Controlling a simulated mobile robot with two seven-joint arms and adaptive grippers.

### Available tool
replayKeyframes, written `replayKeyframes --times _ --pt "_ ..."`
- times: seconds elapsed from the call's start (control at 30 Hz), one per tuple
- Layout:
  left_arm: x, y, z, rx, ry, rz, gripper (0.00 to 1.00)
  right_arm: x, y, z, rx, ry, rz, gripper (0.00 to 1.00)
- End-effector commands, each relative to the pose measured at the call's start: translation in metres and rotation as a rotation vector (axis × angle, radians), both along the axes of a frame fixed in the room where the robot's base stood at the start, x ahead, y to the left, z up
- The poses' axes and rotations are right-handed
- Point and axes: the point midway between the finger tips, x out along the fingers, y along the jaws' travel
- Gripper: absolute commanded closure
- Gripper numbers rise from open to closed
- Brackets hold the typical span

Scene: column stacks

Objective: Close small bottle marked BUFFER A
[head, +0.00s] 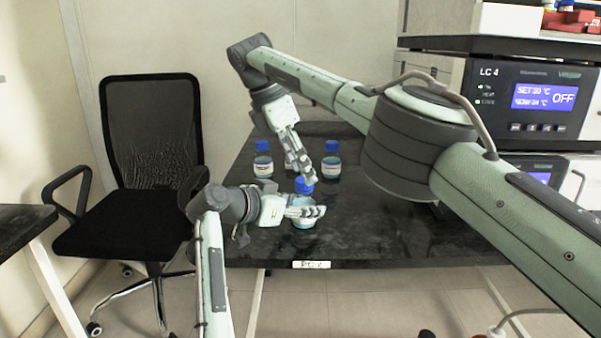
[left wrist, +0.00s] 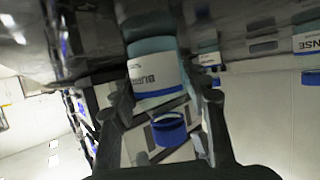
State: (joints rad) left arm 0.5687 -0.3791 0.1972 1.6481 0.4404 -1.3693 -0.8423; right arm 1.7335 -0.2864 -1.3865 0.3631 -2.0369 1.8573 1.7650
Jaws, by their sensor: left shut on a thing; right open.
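A small bottle (head: 304,223) with a white label and blue stripe stands near the front of the dark table. In the left wrist view the bottle (left wrist: 152,72) appears upside down, its label starting with BUF; the rest is unclear. My left gripper (head: 305,211) is shut around its body. A blue cap (head: 303,187) is above the bottle, and it also shows in the left wrist view (left wrist: 170,128). Whether the cap sits on the neck is unclear. My right gripper (head: 301,175) is open, pointing down close over the cap.
Two blue-capped bottles stand behind, one at the left (head: 263,163) and one at the right (head: 331,163). Another is partly hidden behind my right gripper. A device marked LC 4 (head: 530,95) stands at the right. A black chair (head: 150,150) is left of the table. The table's front right is clear.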

Motion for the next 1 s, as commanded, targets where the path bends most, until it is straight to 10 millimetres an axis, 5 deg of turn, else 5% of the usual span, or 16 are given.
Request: replayKeyframes --times 0.2,0.47,0.7,1.0 --pt "0.000 0.000 -0.001 0.000 0.002 -0.001 1.00 0.000 0.001 0.026 0.000 -0.002 0.000 0.48" --pt "0.000 0.000 -0.001 0.000 0.002 -0.001 1.00 0.000 0.000 0.029 0.000 -0.001 0.001 0.48" --pt "0.000 0.000 -0.001 0.000 0.001 0.000 1.00 0.000 0.000 0.028 0.000 -0.001 0.000 0.24" --pt "0.000 0.000 -0.001 0.000 0.001 0.000 1.00 0.000 0.000 0.028 0.000 -0.001 0.001 0.24"
